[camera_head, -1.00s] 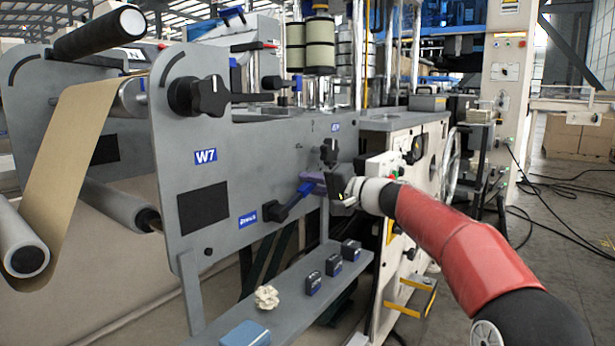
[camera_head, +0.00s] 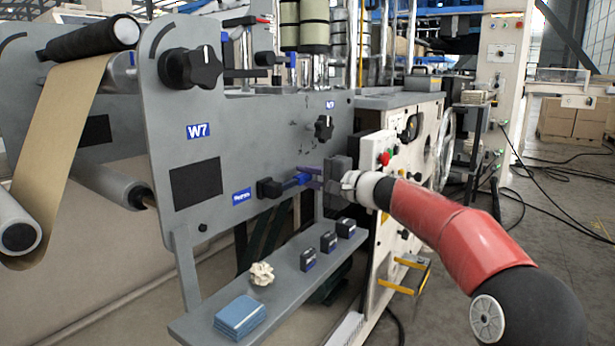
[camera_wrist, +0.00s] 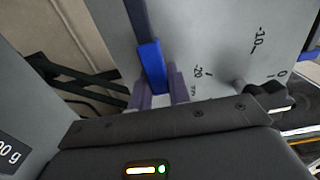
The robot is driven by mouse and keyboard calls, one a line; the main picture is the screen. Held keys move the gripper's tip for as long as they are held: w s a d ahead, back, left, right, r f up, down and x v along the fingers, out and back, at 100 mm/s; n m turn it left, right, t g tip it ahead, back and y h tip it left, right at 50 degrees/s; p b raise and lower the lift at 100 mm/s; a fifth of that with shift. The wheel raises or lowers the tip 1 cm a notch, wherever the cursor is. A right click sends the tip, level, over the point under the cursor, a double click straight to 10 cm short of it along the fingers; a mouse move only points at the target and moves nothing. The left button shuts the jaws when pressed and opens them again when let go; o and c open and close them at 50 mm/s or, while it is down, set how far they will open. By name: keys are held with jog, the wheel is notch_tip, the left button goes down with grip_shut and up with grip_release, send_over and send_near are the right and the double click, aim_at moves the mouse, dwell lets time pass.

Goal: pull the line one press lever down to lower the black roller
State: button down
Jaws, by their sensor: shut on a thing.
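The press lever (camera_head: 285,185) sticks out from a dark pivot on the grey W7 side panel (camera_head: 255,140), above the small blue label. Its blue handle points right and slightly upward. My gripper (camera_head: 311,178) is shut on the handle's end. In the wrist view, the blue handle (camera_wrist: 151,62) runs between the two purple fingers of my gripper (camera_wrist: 160,88). The black roller (camera_head: 92,39) is at the upper left, close above the brown kraft web (camera_head: 62,125). Whether it touches the web is hard to tell.
A white cabinet (camera_head: 385,220) stands right behind my gripper. Printed scale marks (camera_wrist: 255,50) show on the wrist view's panel.

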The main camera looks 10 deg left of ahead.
jog(key=shift+f, duration=0.2)
jog(key=c, duration=1.3)
grip_release()
jog(key=b+v, duration=0.1)
jog(key=v, duration=0.7)
jog(key=shift+w, duration=0.1)
